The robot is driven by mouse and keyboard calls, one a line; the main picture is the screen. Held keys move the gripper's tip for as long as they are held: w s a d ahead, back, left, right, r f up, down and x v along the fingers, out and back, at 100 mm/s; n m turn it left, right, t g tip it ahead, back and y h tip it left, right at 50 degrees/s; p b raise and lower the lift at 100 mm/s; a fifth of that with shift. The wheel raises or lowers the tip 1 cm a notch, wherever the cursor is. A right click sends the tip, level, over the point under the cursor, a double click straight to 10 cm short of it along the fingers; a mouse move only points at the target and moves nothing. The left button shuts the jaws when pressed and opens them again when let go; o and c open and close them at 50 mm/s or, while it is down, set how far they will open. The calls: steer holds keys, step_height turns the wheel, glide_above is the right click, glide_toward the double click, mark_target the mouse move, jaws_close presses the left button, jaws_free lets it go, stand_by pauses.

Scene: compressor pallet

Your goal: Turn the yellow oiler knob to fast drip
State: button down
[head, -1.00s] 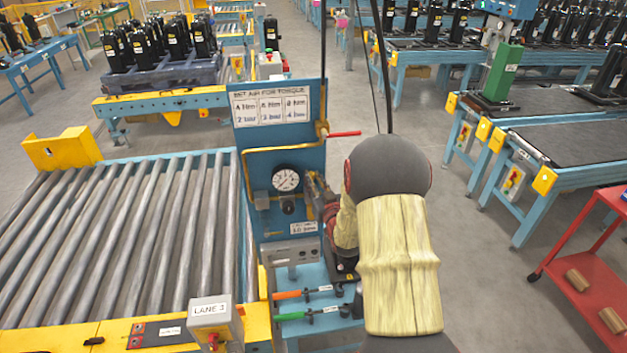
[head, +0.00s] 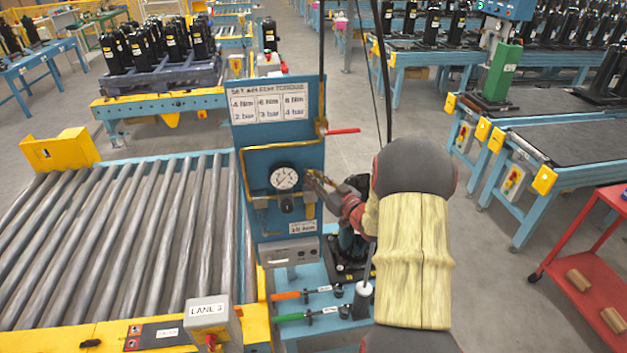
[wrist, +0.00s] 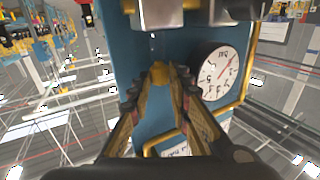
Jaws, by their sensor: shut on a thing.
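The yellow oiler knob (wrist: 158,72) shows in the wrist view between my fingertips, against the blue panel. My gripper (wrist: 160,86) has its two fingers converging on the knob from both sides, shut on it. In the head view my gripper (head: 317,182) reaches in from the right to the blue panel (head: 262,150), just right of the white pressure gauge (head: 284,178). The gauge also shows in the wrist view (wrist: 217,72), to the right of the knob. In the head view the fingers mostly cover the knob, and I cannot read its setting.
A black regulator knob (head: 287,203) sits below the gauge. A red lever (head: 343,131) sticks out at the panel's right edge. Orange- and green-handled tools (head: 290,316) lie on the blue shelf below. A roller conveyor (head: 120,240) stands left; a red cart (head: 590,270) is at right.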

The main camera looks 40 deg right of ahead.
steer(key=shift+d+r+n+y, duration=0.1)
steer(key=shift+d+n+y, duration=0.1)
steer(key=shift+n+y, duration=0.6)
steer(key=c, duration=1.7)
jaws_free()
steer(key=shift+o, duration=0.2)
step_height(320, 180, up, 10)
steer(key=shift+f, duration=0.1)
